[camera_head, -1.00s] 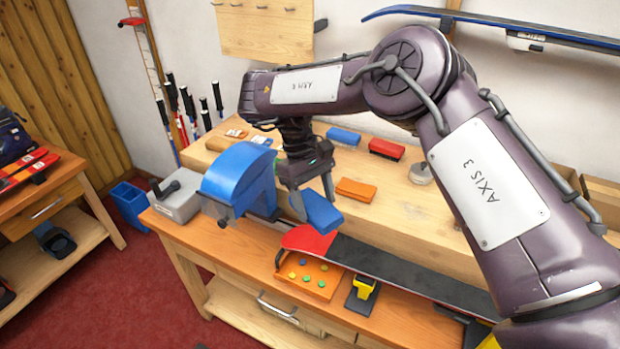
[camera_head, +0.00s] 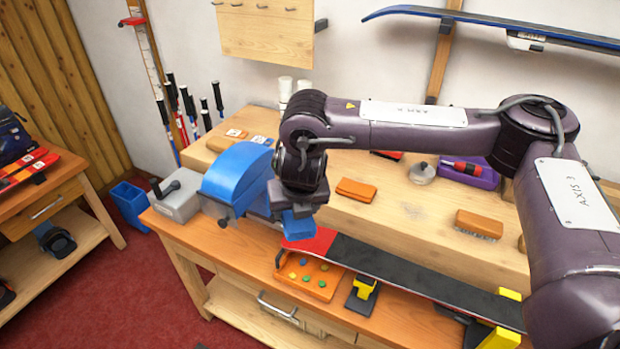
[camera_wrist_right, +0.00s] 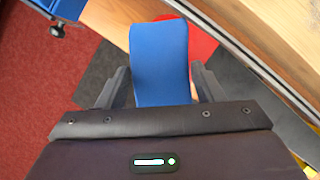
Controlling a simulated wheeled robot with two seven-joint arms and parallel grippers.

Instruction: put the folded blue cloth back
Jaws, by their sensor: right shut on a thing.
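The folded blue cloth (camera_head: 298,226) is held by my right gripper (camera_head: 290,208) above the front bench, close to the red tip of the snowboard or ski. In the right wrist view the cloth (camera_wrist_right: 160,60) lies between the two fingers of the gripper (camera_wrist_right: 158,88), which is shut on it. The arm hides much of the gripper in the head view. My left gripper is not in view.
A blue machine (camera_head: 236,178) stands just left of the cloth, beside a grey box (camera_head: 175,196). The ski (camera_head: 390,272) lies along the bench. An orange tray (camera_head: 308,280) with small coloured pieces is in front. An orange folded cloth (camera_head: 356,190) lies on the raised shelf behind.

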